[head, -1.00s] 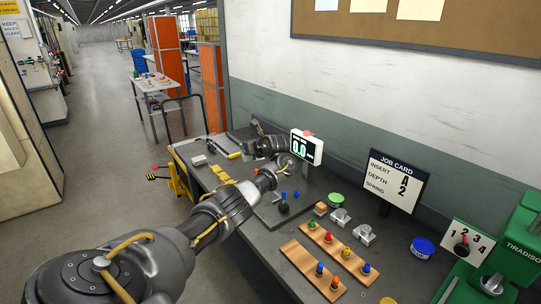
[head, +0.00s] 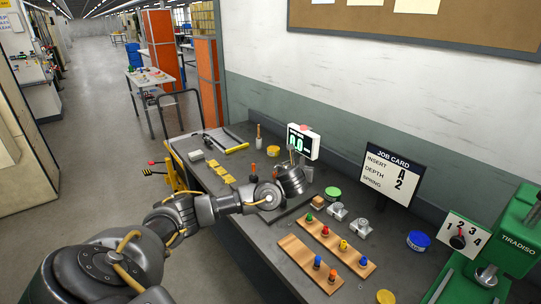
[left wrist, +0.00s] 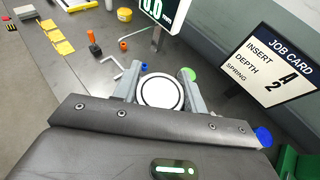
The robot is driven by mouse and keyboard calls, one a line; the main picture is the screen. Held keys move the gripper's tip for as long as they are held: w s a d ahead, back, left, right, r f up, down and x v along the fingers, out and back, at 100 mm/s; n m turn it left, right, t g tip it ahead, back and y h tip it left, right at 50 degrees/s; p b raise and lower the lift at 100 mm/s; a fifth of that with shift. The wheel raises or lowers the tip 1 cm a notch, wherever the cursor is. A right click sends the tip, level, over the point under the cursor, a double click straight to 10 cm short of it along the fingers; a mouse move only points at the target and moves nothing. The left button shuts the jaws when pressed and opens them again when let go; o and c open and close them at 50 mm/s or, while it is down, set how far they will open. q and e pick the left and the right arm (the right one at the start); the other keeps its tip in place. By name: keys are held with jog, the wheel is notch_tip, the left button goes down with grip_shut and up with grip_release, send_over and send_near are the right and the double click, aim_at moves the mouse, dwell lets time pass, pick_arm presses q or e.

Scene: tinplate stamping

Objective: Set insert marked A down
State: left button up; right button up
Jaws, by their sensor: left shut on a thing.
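My left gripper (left wrist: 161,94) is shut on a round piece (left wrist: 160,92) with a white face and a dark rim. The piece sits between the two grey fingers in the left wrist view. No letter can be read on it, so I cannot tell that it is insert A. In the head view my left wrist (head: 290,180) is over the grey bench and hides the fingers and the piece. Whether the piece touches anything below is hidden. My right gripper is not in view. The job card (head: 391,178) reads insert A, depth 2.
A display (head: 303,141) stands behind my wrist. Wooden boards (head: 297,249) with coloured pegs, metal blocks (head: 360,229), a green lid (head: 333,193) and a blue tub (head: 419,241) lie to the right. A green press (head: 515,240) stands at far right. Yellow pads (head: 222,173) lie left.

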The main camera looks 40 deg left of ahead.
pick_arm(q)
jog(key=s+d+r+m+t+h+b, duration=0.1)
jog(key=s+d+r+m+h, duration=0.3)
jog(key=d, duration=0.7)
jog(key=s+d+f+m+t+h+b, duration=0.1)
jog(key=s+d+h, duration=0.1)
jog(key=s+d, duration=0.6)
jog(key=s+d+f+m+h+b, duration=0.1)
jog(key=s+d+f+b, duration=0.2)
jog(key=f+b, duration=0.7)
jog(key=shift+d+b, duration=0.65)
jog(key=shift+b, duration=0.55)
